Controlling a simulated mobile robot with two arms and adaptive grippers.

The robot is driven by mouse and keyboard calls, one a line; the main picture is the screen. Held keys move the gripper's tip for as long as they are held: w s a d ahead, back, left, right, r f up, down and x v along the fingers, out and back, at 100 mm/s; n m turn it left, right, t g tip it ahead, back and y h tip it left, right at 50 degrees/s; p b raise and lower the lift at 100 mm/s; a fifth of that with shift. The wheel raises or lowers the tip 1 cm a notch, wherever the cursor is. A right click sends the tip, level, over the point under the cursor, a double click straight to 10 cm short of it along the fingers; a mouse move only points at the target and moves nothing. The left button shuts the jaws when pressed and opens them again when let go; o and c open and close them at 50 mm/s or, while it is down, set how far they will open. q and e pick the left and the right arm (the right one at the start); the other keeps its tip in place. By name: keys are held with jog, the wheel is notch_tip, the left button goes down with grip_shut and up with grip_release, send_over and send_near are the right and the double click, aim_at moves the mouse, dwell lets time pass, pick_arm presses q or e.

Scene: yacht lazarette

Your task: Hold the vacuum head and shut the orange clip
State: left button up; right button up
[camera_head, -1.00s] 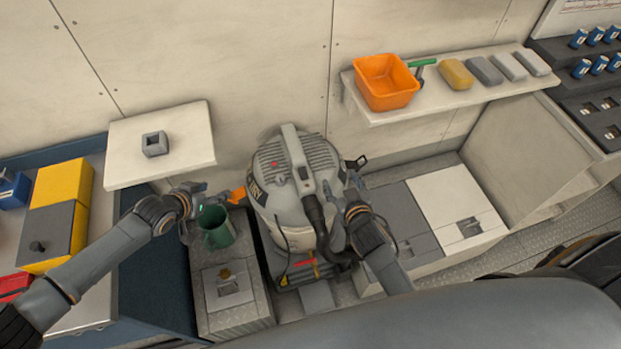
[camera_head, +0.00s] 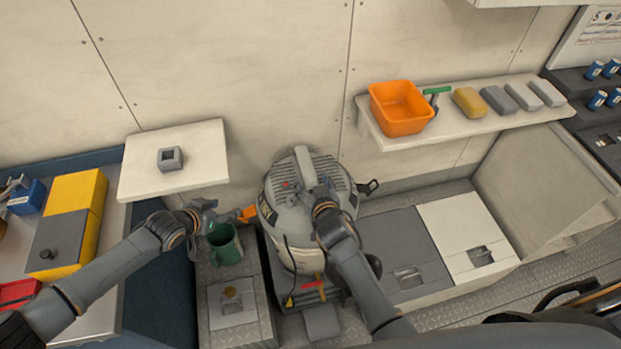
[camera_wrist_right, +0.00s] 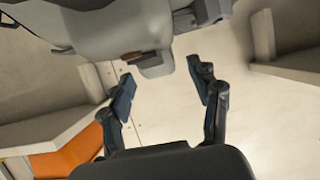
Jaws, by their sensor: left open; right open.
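The vacuum is a rounded grey canister with a ribbed grey head (camera_head: 322,172) and a raised top handle (camera_head: 304,168). The orange clip (camera_head: 247,213) sticks out from the left side of the head, standing away from the body. My left gripper (camera_head: 222,214) is open just left of the clip; contact cannot be told. My right gripper (camera_head: 311,190) is open over the head, at the near end of the handle. In the right wrist view its two fingers (camera_wrist_right: 164,88) stand apart, with the grey handle end (camera_wrist_right: 152,64) just beyond them, not gripped. My right arm hides part of the canister.
A green mug (camera_head: 224,246) stands just below my left gripper. A white shelf (camera_head: 205,150) with a grey square block (camera_head: 170,159) is at the left. An orange bin (camera_head: 400,108) sits on the right shelf. A dark latch (camera_head: 368,187) juts from the vacuum's right side.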

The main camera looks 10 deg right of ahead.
jog(key=shift+x, duration=1.2)
jog(key=shift+c, duration=0.2)
grip_shut()
